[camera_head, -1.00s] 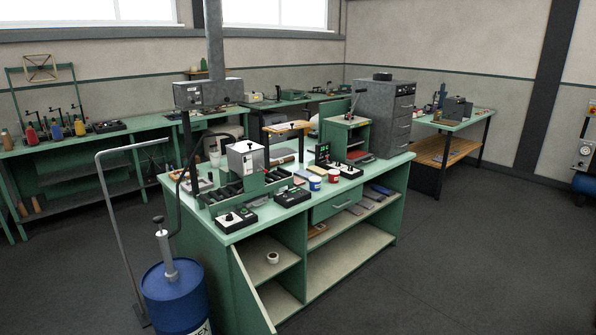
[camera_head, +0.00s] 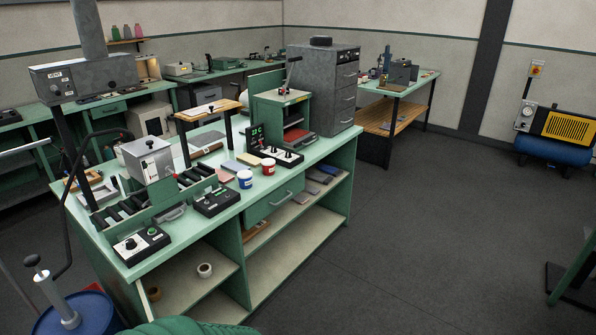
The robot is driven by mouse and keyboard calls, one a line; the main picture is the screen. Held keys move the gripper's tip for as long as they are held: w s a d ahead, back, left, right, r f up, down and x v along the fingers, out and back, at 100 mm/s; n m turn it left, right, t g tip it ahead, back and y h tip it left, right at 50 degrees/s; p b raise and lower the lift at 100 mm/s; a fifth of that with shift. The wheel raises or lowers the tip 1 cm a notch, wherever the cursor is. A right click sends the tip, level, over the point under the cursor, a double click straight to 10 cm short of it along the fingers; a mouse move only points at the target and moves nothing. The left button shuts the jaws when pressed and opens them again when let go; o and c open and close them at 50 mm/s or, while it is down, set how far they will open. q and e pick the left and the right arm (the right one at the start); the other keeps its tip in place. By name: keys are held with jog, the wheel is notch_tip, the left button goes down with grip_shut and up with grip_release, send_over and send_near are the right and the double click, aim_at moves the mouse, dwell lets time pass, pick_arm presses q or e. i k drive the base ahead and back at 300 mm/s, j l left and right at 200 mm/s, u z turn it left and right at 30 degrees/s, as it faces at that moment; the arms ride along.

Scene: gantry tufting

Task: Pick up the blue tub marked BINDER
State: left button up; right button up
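A small blue tub (camera_head: 245,179) with a white band stands upright on the green workbench (camera_head: 150,262), near its front edge. A red tub (camera_head: 268,167) with a white band stands just to its right. The lettering on both tubs is too small to read. Neither of my grippers shows in the head view, and nothing is seen touching the tubs.
A blue drum (camera_head: 85,318) with a pump stands at the lower left.

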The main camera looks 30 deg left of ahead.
aim_at(245, 178)
jog(key=i+u, duration=0.1)
jog(key=i, duration=0.5)
jog(key=i+l+u, duration=0.15)
jog(key=i, duration=0.45)
